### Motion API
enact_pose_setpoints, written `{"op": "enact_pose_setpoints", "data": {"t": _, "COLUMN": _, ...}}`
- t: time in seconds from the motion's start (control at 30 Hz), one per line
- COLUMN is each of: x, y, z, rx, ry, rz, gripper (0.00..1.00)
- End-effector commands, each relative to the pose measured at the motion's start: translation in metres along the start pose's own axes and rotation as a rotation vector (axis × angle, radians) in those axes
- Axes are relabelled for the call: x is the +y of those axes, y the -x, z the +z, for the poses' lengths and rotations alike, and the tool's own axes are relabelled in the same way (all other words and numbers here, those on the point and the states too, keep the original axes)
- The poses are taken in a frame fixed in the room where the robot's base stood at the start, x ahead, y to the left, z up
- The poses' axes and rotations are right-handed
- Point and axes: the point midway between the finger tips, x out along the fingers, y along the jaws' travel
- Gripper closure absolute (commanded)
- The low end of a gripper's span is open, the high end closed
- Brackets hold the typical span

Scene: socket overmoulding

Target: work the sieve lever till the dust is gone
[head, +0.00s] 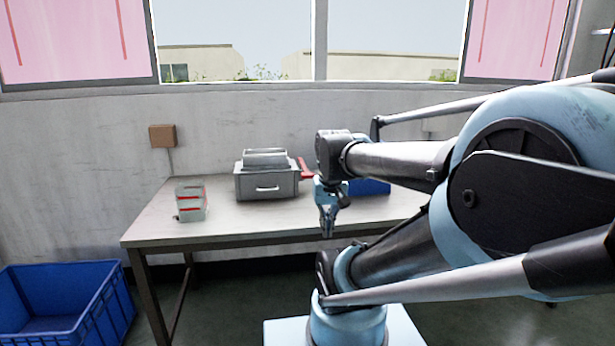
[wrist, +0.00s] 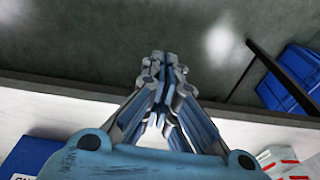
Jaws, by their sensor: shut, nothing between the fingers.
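The sieve (head: 267,184) is a grey box with a front handle and a rounded pale top, standing on the table. Its red lever (head: 306,170) sticks out at the box's right side, partly hidden behind my arm. My gripper (head: 327,231) points down in front of the table's front edge, to the right of the sieve and nearer to me, apart from the lever. In the wrist view my gripper (wrist: 164,70) has its fingers together with nothing between them. The sieve and lever do not show in the wrist view. Dust cannot be made out.
A stack of clear containers with red bands (head: 190,202) stands at the table's left; a blue box (head: 369,187) lies right of the sieve, partly behind my arm. A blue crate (head: 105,292) is on the floor at left. The table (head: 237,225) is bare along its front.

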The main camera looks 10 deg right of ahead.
Motion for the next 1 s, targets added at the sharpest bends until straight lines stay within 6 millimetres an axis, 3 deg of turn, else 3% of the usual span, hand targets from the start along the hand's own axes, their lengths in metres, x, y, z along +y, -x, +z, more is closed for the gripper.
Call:
{"op": "enact_pose_setpoints", "data": {"t": 0.2, "x": -0.003, "y": 0.043, "z": -0.059, "rx": -0.046, "ry": -0.075, "rz": -0.003, "gripper": 1.00}}
{"op": "enact_pose_setpoints", "data": {"t": 0.5, "x": -0.007, "y": 0.083, "z": -0.143, "rx": -0.110, "ry": -0.176, "rz": -0.001, "gripper": 1.00}}
{"op": "enact_pose_setpoints", "data": {"t": 0.7, "x": -0.010, "y": 0.100, "z": -0.202, "rx": -0.153, "ry": -0.242, "rz": 0.004, "gripper": 1.00}}
{"op": "enact_pose_setpoints", "data": {"t": 1.0, "x": -0.013, "y": 0.108, "z": -0.285, "rx": -0.214, "ry": -0.334, "rz": 0.014, "gripper": 1.00}}
